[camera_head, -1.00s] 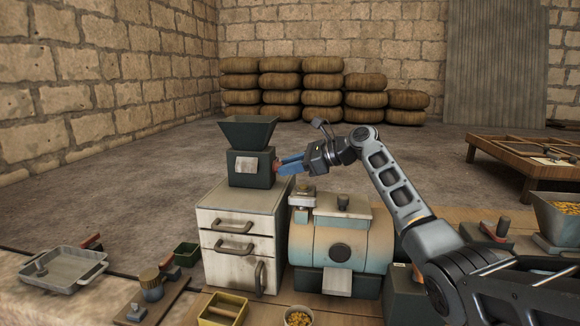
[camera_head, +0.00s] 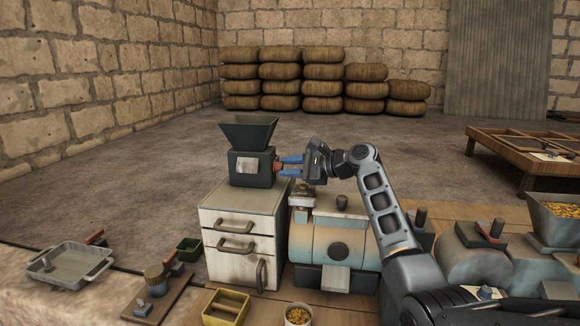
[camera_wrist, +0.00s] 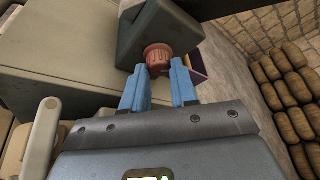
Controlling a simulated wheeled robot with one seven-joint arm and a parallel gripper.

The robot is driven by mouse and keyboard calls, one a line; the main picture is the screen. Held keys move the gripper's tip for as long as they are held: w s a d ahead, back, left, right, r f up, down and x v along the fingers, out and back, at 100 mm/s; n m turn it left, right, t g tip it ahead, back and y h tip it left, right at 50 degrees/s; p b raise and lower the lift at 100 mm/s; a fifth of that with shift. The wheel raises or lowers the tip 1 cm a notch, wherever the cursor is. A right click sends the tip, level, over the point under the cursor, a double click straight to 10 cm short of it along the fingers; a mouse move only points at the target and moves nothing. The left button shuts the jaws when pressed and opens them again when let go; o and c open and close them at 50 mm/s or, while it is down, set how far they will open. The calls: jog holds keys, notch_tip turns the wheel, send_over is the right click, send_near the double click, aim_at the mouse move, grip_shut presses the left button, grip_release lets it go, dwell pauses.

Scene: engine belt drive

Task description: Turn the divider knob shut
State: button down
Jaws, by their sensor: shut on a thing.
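The divider knob, a reddish ribbed knob (camera_wrist: 158,56), sticks out of the side of a dark green hopper box (camera_head: 252,168). In the head view the knob (camera_head: 277,165) shows as a small red bit at the box's right side. My gripper (camera_head: 284,164) comes in from the right with its blue fingers at the knob. In the wrist view the two blue fingertips (camera_wrist: 163,68) stand on either side of the knob, shut on it. The box's funnel (camera_head: 248,131) opens upward above.
The hopper box stands on a pale drawer cabinet (camera_head: 240,228). A blue and tan engine drum (camera_head: 339,238) with a small cap on top sits to its right, below my arm. Stacked sacks (camera_head: 322,72) lie far behind. Open floor lies between.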

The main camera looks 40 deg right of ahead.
jog(key=shift+a+f+n+t+h+b, duration=0.15)
jog(key=shift+n+t+b, duration=0.35)
jog(key=shift+n+b, duration=0.6)
jog(key=shift+f+n+t+h+b, duration=0.2)
jog(key=shift+n+t+b, duration=0.3)
jog(key=shift+n+b, duration=0.55)
jog(key=shift+r, duration=0.1)
jog(key=c, duration=0.9)
grip_release()
jog(key=shift+r, duration=0.15)
